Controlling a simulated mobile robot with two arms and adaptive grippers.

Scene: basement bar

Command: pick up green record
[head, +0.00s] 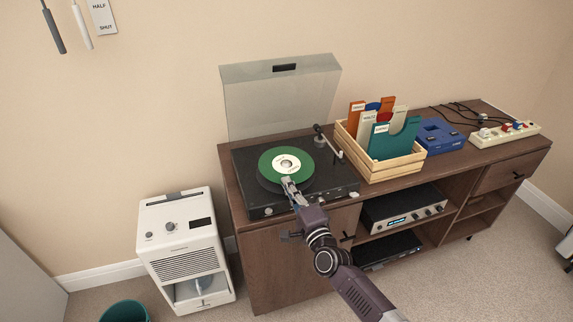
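The green record (273,157) with a white label lies on the platter of a black turntable (336,186), whose clear lid stands open. The turntable sits at the left end of a wooden sideboard. My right gripper (287,181) reaches in from the lower right. Its fingertips overlap the record's front edge near the label in this view. I cannot tell whether they touch the record or how far apart they are. My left gripper is not in view.
The raised lid (280,100) stands behind the record, and the tonearm (329,142) is at its right. A wooden crate (392,173) of record sleeves, a blue box (440,135) and a power strip (505,133) stand further right. A white dehumidifier (185,250) stands on the floor, left.

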